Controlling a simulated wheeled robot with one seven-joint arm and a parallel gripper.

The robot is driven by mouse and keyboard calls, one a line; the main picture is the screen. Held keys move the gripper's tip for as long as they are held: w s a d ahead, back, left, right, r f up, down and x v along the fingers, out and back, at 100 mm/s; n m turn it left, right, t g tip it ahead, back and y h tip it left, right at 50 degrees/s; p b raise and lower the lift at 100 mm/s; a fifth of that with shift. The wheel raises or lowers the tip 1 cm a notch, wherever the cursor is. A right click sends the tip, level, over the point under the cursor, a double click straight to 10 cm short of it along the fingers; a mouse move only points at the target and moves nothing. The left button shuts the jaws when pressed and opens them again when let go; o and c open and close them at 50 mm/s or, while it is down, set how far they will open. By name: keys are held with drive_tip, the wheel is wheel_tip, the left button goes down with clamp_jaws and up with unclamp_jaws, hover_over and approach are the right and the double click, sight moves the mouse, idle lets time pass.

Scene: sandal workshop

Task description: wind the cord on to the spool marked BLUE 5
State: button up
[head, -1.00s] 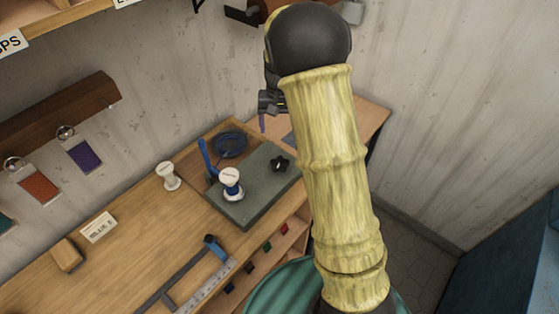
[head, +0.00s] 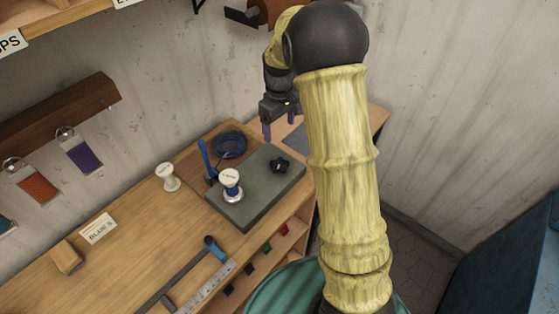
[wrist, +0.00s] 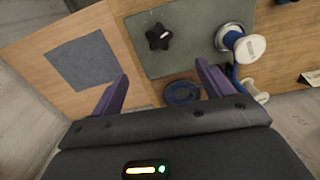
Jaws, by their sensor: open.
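A white-topped spool (head: 231,178) with blue below its top stands upright on a grey-green plate (head: 247,208); it also shows in the wrist view (wrist: 246,46). Its marking is too small to read. A coil of blue cord (head: 229,145) lies behind the plate, and it shows between my fingers in the wrist view (wrist: 181,92). A black star knob (head: 281,165) sits on the plate, also in the wrist view (wrist: 158,37). A card reading BLUE 5 (head: 98,228) stands on the bench. My gripper (head: 280,130) is open and empty above the bench, beyond the knob.
A second white spool (head: 167,177) stands left of the plate. A blue upright lever (head: 207,158) rises beside the plate. A square and ruler (head: 205,287) lie at the front. A dark grey square (wrist: 83,62) lies on clear bench.

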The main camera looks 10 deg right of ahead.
sight(280, 164)
wheel_tip(280, 164, down, 16)
drive_tip(key=p, duration=0.4)
drive_tip(key=shift+f, duration=0.15)
drive_tip(key=c, duration=1)
drive_tip(key=shift+m, duration=0.5)
